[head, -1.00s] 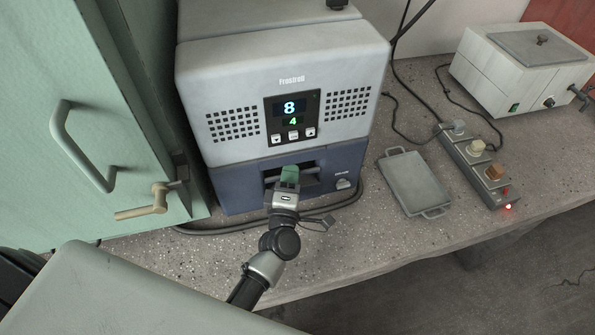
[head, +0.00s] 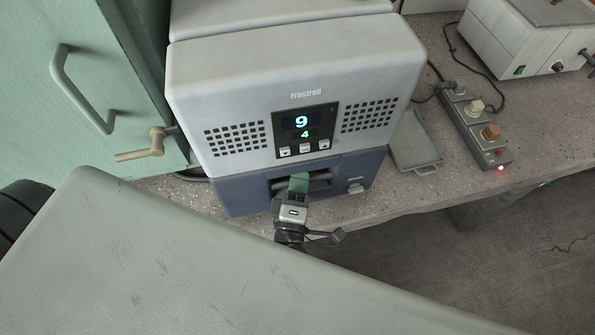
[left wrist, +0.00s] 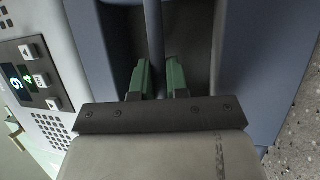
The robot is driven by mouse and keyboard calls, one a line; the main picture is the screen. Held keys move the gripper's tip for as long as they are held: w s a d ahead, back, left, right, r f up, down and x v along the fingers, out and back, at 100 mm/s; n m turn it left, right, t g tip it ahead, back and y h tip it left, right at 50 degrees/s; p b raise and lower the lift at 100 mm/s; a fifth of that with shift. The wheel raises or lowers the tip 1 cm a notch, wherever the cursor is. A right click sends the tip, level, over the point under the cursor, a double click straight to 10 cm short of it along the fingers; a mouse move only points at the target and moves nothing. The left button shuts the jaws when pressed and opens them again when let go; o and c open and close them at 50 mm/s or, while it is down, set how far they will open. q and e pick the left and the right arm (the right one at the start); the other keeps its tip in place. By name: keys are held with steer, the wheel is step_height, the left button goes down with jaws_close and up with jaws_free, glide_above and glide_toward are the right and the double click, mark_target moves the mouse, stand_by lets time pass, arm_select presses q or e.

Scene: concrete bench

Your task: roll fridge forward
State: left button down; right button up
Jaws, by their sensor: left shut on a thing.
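The fridge (head: 240,80) is a grey box labelled Frostrell with a blue lower front (head: 240,194). Its display (head: 303,125) reads 9 above a green 4. It stands on the bench with its front close to the bench's front edge. My left gripper (head: 299,183) is at the handle recess in the blue front. In the left wrist view the green fingers (left wrist: 160,78) are shut around the handle bar (left wrist: 154,45). My right gripper is not in view.
A grey tray (head: 418,160) lies right of the fridge, partly hidden by it. A power strip (head: 476,128) with a red light and a white box-shaped bath (head: 520,45) are farther right. A green cabinet (head: 85,40) with a handle stands at left. Bare bench (head: 400,190) shows at the front.

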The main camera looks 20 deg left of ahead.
arm_select(q)
steer(key=shift+s+d+f, duration=0.15)
steer(key=shift+d+f, duration=0.05)
steer(key=shift+f, duration=0.05)
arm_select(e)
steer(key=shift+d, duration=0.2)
arm_select(q)
steer(key=c, duration=1.4)
jaws_free()
steer(key=shift+o, duration=1.3)
steer(key=shift+r, duration=0.2)
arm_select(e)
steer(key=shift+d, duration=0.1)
arm_select(q)
steer(key=b+v, duration=0.2)
steer(key=v, duration=0.9)
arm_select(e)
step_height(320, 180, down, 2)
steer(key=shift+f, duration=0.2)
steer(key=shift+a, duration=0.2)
